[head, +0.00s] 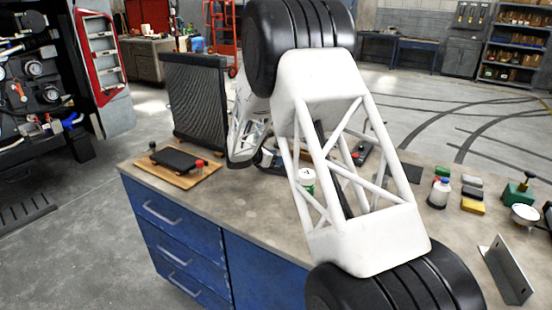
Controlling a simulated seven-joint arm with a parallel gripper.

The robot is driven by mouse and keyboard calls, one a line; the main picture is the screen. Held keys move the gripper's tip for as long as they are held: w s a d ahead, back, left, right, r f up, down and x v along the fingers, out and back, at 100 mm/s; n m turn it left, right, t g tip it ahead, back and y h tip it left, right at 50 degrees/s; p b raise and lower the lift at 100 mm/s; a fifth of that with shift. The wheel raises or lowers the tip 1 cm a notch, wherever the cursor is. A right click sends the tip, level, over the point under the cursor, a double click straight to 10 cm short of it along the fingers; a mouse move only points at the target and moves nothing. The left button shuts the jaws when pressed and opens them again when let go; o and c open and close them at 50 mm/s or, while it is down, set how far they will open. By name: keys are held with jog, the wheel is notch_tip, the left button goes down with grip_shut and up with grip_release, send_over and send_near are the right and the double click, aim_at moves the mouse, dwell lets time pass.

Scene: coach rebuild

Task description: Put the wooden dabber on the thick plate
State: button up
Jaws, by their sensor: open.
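I cannot make out the wooden dabber for certain; it may be hidden behind my arm. A thick black slab (178,159) lies flat on a wooden board (185,182) at the left of the bench. It may be the thick plate, but I cannot be sure. A dark knob (152,146) and a red knob (199,164) stand at its ends. My gripper (267,158) shows only partly beyond my white arm, low over the bench and right of the board. It is open, and I see nothing held in it. Its fingertips are hard to make out.
A black finned radiator (195,103) stands behind the board. A white and green can (306,178) shows through my arm. At the right are a white bottle (439,192), a yellow block (472,207), a green tool (515,194), a white bowl (524,215) and a metal bracket (508,270).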

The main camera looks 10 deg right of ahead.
jog(key=shift+r, duration=0.2)
jog(key=v, duration=1.2)
dwell(0.5)
jog(key=s+d+r+m+g+y, duration=0.1)
jog(key=s+d+r+m+y, duration=0.2)
jog(key=s, duration=0.6)
jog(key=s+d+r+m+g+y, duration=0.15)
jog(key=s+r+m, duration=0.3)
jog(key=s, duration=0.45)
jog(key=s+d+r+m+g+y, duration=0.1)
jog(key=s+d+r+m, duration=0.35)
jog(key=s, duration=0.45)
jog(key=s+a+m+t+y, duration=0.1)
jog(key=s+a+m+y, duration=0.2)
jog(key=s, duration=2.7)
jog(key=shift+r+m+y, duration=0.3)
jog(key=shift+m+y, duration=1.75)
jog(key=shift+m, duration=1.75)
